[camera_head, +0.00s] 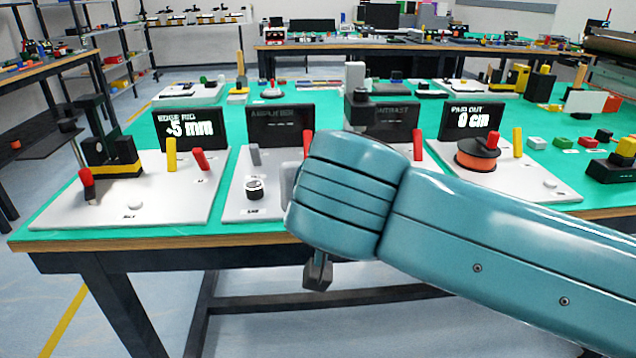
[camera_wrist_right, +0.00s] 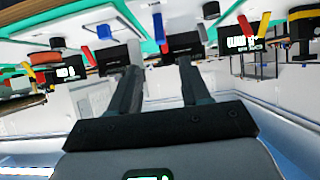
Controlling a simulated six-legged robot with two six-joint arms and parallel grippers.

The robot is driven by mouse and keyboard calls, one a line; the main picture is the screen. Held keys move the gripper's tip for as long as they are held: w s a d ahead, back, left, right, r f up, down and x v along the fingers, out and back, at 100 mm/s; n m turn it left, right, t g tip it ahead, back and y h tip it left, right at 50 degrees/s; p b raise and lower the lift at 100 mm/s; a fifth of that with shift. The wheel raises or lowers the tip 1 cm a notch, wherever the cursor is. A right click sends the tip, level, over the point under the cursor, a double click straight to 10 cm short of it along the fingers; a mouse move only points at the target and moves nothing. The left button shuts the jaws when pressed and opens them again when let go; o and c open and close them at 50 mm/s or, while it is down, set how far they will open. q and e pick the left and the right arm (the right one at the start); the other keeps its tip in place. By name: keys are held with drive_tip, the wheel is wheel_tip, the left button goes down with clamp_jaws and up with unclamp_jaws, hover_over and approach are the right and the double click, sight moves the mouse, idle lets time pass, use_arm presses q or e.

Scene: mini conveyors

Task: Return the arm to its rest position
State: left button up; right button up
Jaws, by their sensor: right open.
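My right arm, teal and thick, comes in from the right in the head view and reaches across the front of the bench. Its right gripper (camera_head: 318,272) hangs below the wrist, in front of the bench's front edge and partly hidden by the wrist. In the right wrist view the two dark fingers of the right gripper (camera_wrist_right: 158,72) stand apart with nothing between them. My left arm and gripper are in neither view.
The green-topped bench (camera_head: 225,160) carries white panels with levers and displays reading "+5 mm" (camera_head: 189,127) and "0 cm" (camera_head: 471,122). My arm hides part of the middle panels. An orange spool (camera_head: 478,152) sits at right. Floor in front shows clear.

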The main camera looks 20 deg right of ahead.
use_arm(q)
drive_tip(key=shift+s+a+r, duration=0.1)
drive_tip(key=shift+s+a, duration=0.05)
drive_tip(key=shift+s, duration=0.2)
use_arm(e)
drive_tip(key=shift+s+r, duration=0.2)
drive_tip(key=shift+s, duration=0.05)
